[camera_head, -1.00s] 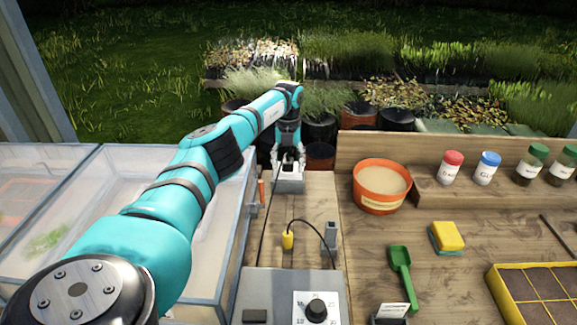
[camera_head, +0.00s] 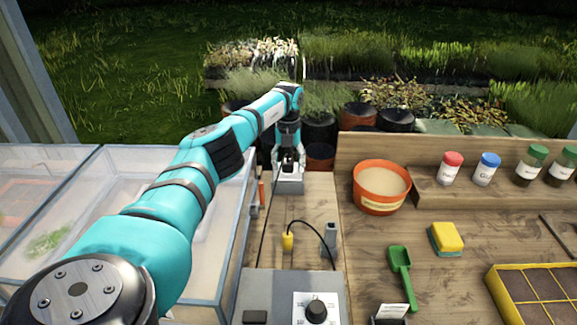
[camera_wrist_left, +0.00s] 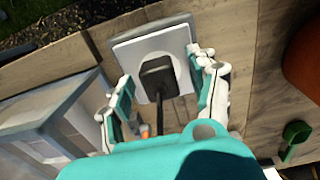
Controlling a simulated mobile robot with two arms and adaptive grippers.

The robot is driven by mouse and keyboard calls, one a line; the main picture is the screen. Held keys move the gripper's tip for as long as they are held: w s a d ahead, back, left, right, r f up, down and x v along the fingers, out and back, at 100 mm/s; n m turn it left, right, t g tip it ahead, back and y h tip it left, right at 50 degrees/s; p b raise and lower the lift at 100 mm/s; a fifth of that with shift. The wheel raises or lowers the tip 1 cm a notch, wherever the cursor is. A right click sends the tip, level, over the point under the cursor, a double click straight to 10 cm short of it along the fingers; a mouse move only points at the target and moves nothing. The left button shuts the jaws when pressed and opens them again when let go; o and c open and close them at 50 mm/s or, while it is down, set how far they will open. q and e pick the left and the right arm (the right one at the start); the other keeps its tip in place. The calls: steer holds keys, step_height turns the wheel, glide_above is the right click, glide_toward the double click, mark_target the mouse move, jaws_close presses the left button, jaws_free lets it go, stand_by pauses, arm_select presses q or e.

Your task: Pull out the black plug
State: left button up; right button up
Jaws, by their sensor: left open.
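The black plug (camera_wrist_left: 157,77) sits in a white socket plate (camera_wrist_left: 143,49) in the left wrist view. Its dark cable runs from it toward the bottom of that view. In the head view the plug (camera_head: 288,166) is small and partly hidden by my left gripper (camera_head: 288,160). In the left wrist view my left gripper (camera_wrist_left: 165,95) is open, with one finger on each side of the plug and a visible gap to both. My right gripper is in neither view.
A grey control box with a dial (camera_head: 316,311) stands in front. A yellow plug (camera_head: 288,241) and a grey block (camera_head: 330,236) are behind it. A glass tank (camera_head: 215,245) borders the left. An orange pot (camera_head: 381,187) and a green scoop (camera_head: 401,275) are to the right.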

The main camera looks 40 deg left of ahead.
mark_target(288, 161)
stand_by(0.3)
arm_select(q)
jaws_close()
stand_by(0.3)
steer(key=shift+r, duration=0.15)
steer(key=shift+r+p, duration=2.8)
steer(key=shift+r, duration=0.1)
steer(key=shift+f, duration=0.1)
